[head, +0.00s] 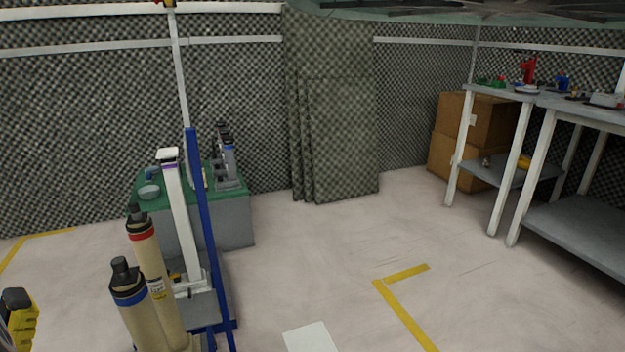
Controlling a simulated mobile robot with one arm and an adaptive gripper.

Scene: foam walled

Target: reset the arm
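My arm and my gripper do not show clearly anywhere in the head view. A yellow and black object (18,322) is cut off at the lower left edge, and I cannot tell what it is.
Two tan cylinders (154,275) stand close at lower left beside a blue post (207,230) and a white post. Behind them is a green-topped table (152,208) with items. Shelves (580,222) and brown boxes (480,120) stand right. The middle floor (320,245) is clear, with yellow tape lines.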

